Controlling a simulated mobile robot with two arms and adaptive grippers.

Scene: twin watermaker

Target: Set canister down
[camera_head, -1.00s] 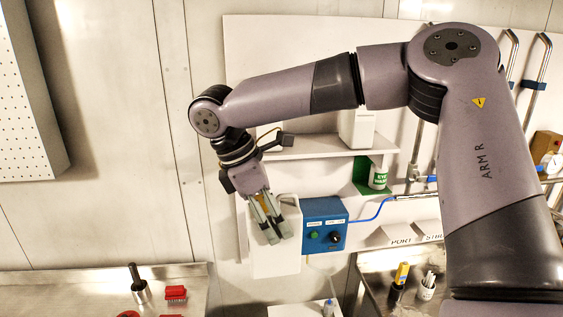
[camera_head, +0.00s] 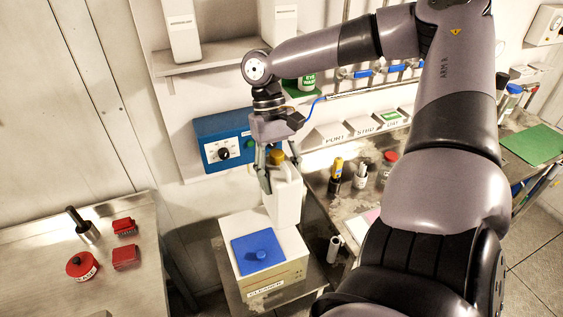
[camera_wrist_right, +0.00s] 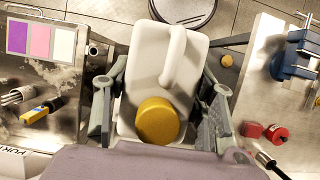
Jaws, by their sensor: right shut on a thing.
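The canister (camera_head: 286,203) is white, with a handle and a yellow cap (camera_head: 277,157). In the head view it hangs upright, or nearly so, below my right gripper (camera_head: 281,178). The gripper is shut on it, one finger on each side near the top. In the right wrist view the canister (camera_wrist_right: 150,75) lies between the two fingers, its yellow cap (camera_wrist_right: 158,125) toward the wrist. In the head view its bottom is behind or against a white box (camera_head: 284,250) with a blue lid; I cannot tell whether it touches anything. My left gripper is not in view.
A low metal stand (camera_head: 310,275) carries the box. A steel bench (camera_head: 40,260) with red blocks and a red round container (camera_head: 82,265) is at left. A bench with bottles, a cup and markers is at right. A blue control box (camera_head: 223,140) is on the wall.

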